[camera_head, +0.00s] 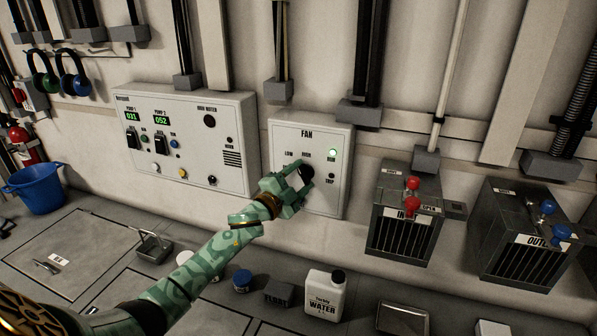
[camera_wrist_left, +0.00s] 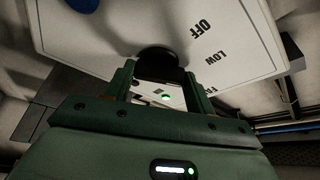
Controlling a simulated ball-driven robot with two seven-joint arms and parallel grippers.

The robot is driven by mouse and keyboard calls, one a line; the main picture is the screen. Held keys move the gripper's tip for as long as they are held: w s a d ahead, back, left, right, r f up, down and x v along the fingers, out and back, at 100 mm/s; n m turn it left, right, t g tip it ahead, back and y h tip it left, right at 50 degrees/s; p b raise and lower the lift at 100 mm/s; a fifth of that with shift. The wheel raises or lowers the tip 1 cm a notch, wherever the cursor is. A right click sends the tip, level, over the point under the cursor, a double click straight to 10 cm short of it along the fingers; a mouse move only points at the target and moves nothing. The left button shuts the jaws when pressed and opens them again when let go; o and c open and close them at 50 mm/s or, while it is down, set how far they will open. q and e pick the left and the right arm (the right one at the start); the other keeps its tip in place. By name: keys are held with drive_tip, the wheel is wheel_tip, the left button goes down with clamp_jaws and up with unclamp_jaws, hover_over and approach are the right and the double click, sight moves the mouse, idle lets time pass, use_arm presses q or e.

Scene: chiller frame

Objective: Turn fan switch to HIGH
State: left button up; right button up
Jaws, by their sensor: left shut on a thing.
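The fan panel (camera_head: 335,200) is a pale box on the wall, marked FAN, with LOW and HIGH labels and a lit green lamp (camera_head: 333,153). Its black fan switch (camera_head: 307,173) is a round knob, partly hidden by my left gripper (camera_head: 297,180). In the left wrist view the knob (camera_wrist_left: 158,57) sits between the fingers of my left gripper (camera_wrist_left: 158,80), which is shut on it. OFF and LOW show there, with a third label partly covered. I cannot tell which label the knob points to. My right gripper is not in view.
A pump panel (camera_head: 205,110) hangs left of the fan panel. Two grey vented boxes with red valves (camera_head: 412,195) and blue valves (camera_head: 547,207) stand to the right.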

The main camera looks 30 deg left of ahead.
use_arm(q)
drive_tip(key=m+p, duration=0.1)
drive_tip(key=m, duration=0.1)
drive_tip(key=m+g+p, duration=0.1)
drive_tip(key=m+p, duration=0.1)
drive_tip(key=shift+r+h, duration=0.2)
drive_tip(key=shift+h, duration=0.1)
drive_tip(key=shift+f+m+g+p, duration=0.1)
drive_tip(key=shift+m+g+p, duration=0.4)
drive_tip(key=shift+m+p, duration=0.2)
drive_tip(key=shift+f, duration=0.1)
drive_tip(key=o, duration=1)
drive_tip(key=shift+s, duration=0.1)
drive_tip(key=s, duration=0.5)
drive_tip(key=s+a, duration=0.1)
drive_tip(key=s, duration=0.4)
drive_tip(key=s+a, duration=0.1)
drive_tip(key=s, duration=0.5)
drive_tip(key=shift+a+p, duration=0.2)
drive_tip(key=shift+p, duration=0.2)
